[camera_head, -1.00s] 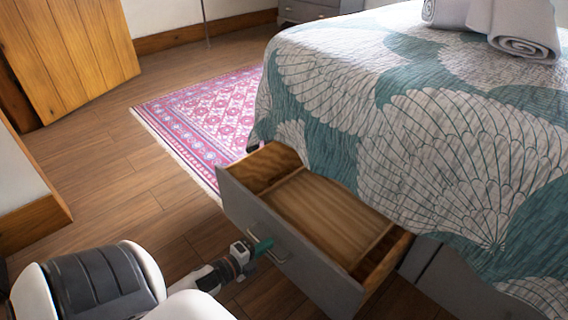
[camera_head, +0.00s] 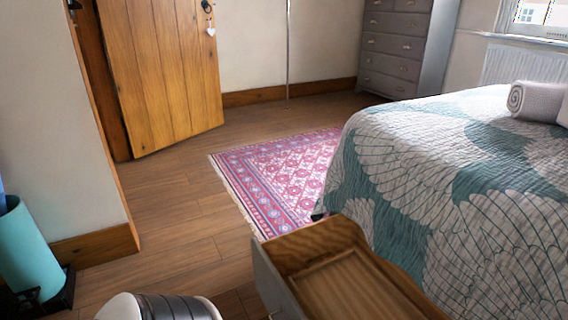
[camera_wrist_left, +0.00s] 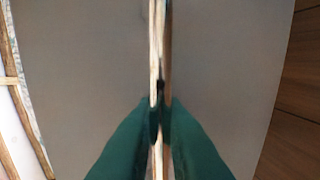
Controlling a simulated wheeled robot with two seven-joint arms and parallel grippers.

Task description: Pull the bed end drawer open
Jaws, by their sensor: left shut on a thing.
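The bed end drawer (camera_head: 270,275) stands pulled out from the foot of the bed, with its grey front and bare wooden inside showing in the head view. The drawer looks empty. In the left wrist view, the green fingers of my left gripper (camera_wrist_left: 160,120) are closed on the pale bar handle (camera_wrist_left: 156,60), in front of the grey drawer front (camera_wrist_left: 230,70). My right gripper is in neither view.
The bed (camera_head: 420,170) has a teal and white quilt with rolled towels (camera_head: 538,101) on it. A pink patterned rug (camera_head: 285,175) lies beside it. A wooden door (camera_head: 165,75), a grey chest of drawers (camera_head: 395,47) and a teal bin (camera_head: 28,255) stand around.

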